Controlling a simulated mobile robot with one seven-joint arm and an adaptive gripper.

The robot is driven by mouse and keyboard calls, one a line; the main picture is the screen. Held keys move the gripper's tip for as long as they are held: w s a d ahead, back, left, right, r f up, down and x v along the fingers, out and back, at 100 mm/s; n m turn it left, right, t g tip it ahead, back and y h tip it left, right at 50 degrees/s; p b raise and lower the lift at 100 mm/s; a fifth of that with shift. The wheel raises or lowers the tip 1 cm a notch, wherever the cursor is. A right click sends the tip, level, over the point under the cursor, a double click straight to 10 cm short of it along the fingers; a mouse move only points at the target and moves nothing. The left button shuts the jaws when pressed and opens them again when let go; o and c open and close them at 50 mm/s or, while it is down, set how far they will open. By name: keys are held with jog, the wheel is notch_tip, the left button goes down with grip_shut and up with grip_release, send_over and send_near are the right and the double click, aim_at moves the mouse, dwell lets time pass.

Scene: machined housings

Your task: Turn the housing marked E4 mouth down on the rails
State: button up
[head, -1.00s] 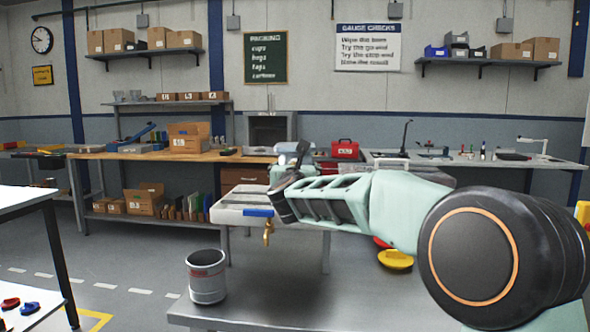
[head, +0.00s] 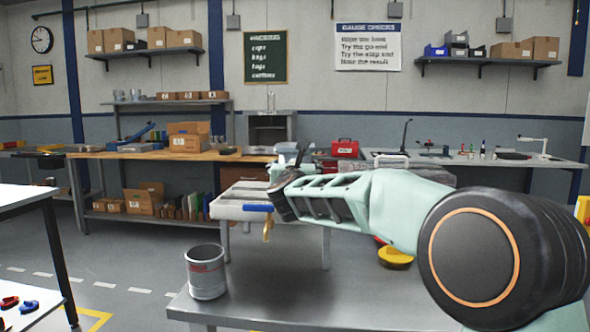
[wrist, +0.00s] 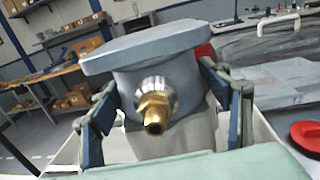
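A grey housing (wrist: 158,75) with a wide flat flange on top and a brass fitting on its near side fills the middle of the wrist view. It looks slightly tilted there. The fingers of my gripper (wrist: 155,85) lie along both sides of its body and appear closed on it. In the head view my gripper (head: 285,176) is over the pale stand with a tray-like top (head: 236,207), and the housing is mostly hidden behind it. No E4 mark is readable, and I cannot make out the rails clearly.
A grey metal can (head: 206,274) stands on the near grey table (head: 250,310). A yellow round object (head: 395,257) is right of the stand, below my arm. A red round object (wrist: 306,134) shows in the wrist view. A wooden bench (head: 150,155) stands behind.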

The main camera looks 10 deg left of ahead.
jog(key=shift+o, duration=1.2)
jog(key=shift+f, duration=0.35)
jog(key=s, duration=0.8)
jog(key=s+d, duration=0.1)
jog(key=s, duration=0.3)
jog(key=shift+r, duration=0.25)
jog(key=shift+a, duration=0.1)
